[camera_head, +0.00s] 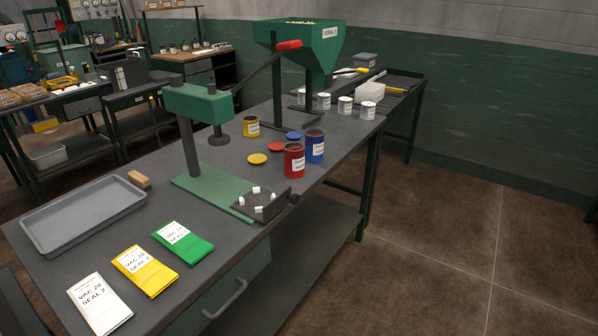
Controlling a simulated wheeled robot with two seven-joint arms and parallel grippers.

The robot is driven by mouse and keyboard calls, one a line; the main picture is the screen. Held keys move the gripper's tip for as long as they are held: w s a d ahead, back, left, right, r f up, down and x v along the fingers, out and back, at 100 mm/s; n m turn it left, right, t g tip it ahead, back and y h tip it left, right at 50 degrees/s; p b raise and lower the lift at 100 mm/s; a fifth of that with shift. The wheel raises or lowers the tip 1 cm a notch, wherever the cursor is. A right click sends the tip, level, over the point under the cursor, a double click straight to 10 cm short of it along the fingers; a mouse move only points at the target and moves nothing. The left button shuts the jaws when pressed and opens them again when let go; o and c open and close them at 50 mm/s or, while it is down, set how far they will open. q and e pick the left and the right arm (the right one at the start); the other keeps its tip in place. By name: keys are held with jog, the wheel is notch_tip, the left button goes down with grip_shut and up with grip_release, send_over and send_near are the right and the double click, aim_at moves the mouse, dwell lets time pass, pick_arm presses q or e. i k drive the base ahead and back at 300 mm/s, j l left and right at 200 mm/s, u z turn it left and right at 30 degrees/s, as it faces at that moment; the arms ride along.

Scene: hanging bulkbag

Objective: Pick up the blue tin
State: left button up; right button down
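The blue tin (315,146) stands upright on the grey workbench, with a white label on its side. A red tin (294,161) stands close beside it, in front and to the left. A blue lid (294,135), a red lid (276,146) and a yellow lid (257,158) lie flat on the bench near the tins. Neither of my grippers shows in the head view.
A green lever press (204,105) with a red-tipped handle stands left of the tins. A green hopper (300,48) rises behind them. White tins (345,106) stand at the back. A grey tray (84,214) and several packets (145,268) lie on the near bench. Floor at right is clear.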

aim_at(314, 146)
jog(key=u, duration=0.3)
jog(key=i+l+u, duration=0.15)
jog(key=u, duration=0.2)
jog(key=i+l+u, duration=0.1)
jog(key=l+u, duration=0.65)
jog(key=i+j, duration=0.05)
jog(key=j, duration=0.05)
